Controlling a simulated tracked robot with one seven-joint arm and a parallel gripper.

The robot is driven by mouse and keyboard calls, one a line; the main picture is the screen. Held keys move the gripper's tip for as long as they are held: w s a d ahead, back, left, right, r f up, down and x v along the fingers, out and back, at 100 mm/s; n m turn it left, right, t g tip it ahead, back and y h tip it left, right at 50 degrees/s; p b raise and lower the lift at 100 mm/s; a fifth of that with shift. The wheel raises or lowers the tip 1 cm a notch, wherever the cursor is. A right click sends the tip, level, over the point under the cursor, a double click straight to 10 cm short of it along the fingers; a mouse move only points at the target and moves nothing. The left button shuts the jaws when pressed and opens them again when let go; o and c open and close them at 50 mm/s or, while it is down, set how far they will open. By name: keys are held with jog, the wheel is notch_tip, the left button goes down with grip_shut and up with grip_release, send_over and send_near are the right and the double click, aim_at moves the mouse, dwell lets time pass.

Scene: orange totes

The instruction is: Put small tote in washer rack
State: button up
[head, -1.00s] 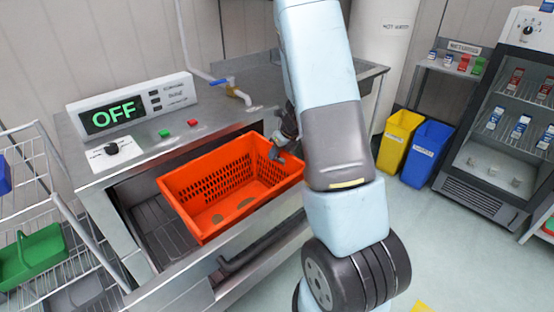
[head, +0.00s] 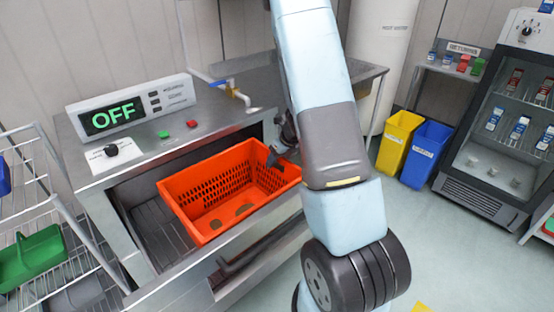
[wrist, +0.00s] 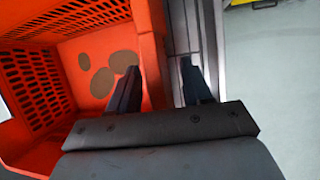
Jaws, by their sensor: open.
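An orange slotted tote (head: 205,228) sits upright in the open front of the washer, over its grey slatted rack (head: 152,235); its near right end reaches the front edge. Several brown spots show on its floor. My gripper (head: 276,157) is at the tote's right end wall. In the wrist view the jaws of my gripper (wrist: 160,78) are apart, one on the tote's (wrist: 150,70) inner side and one over the metal outside, with the wall between them. Whether either finger touches the wall, I cannot tell.
The washer's panel (head: 132,105) reads OFF. A wire shelf (head: 50,200) with a green tote (head: 32,255) stands left. Yellow (head: 398,140) and blue (head: 425,155) bins and a fridge (head: 500,130) stand right.

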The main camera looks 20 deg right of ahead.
jog(key=shift+r, duration=0.15)
jog(key=v, duration=1.1)
jog(key=s+a+r+n+y, duration=0.1)
jog(key=s+a+r+n, duration=0.4)
jog(key=r+n, duration=0.3)
jog(key=s+a+r+n, duration=0.4)
jog(key=a+r+n, duration=0.1)
jog(key=r+n, duration=0.25)
jog(key=s+a+r+n+t+h, duration=0.1)
jog(key=s+r+n+h, duration=0.1)
jog(key=s+r+n, duration=0.3)
jog(key=s+a+r+n+h, duration=0.2)
jog(key=s+r+n, duration=0.3)
jog(key=s+n, duration=0.7)
jog(key=shift+s+a+t, duration=0.2)
jog(key=shift+s+t, duration=0.1)
jog(key=shift+t, duration=0.1)
jog(key=shift+r, duration=0.1)
